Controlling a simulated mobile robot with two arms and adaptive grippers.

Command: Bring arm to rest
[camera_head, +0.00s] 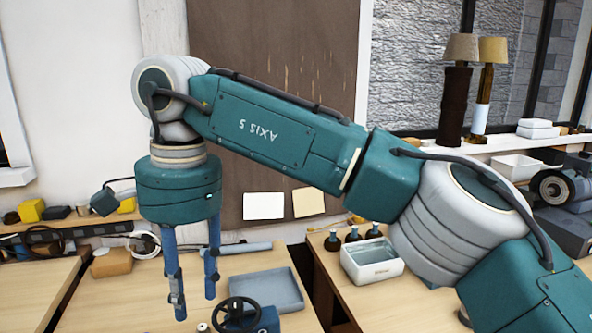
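My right arm (270,128), teal and grey, comes in from the lower right and spans the middle of the head view. Its gripper (195,305) hangs straight down at the left, above the wooden workbench (120,310). The two blue fingers are apart with nothing between them. My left gripper does not show.
A white bin (372,262) and dark bottles (353,234) stand on the right bench. Two lamps (460,90) stand on the back sill. A tan block (111,262) and coiled cable (145,243) lie at the left. The front left bench is clear.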

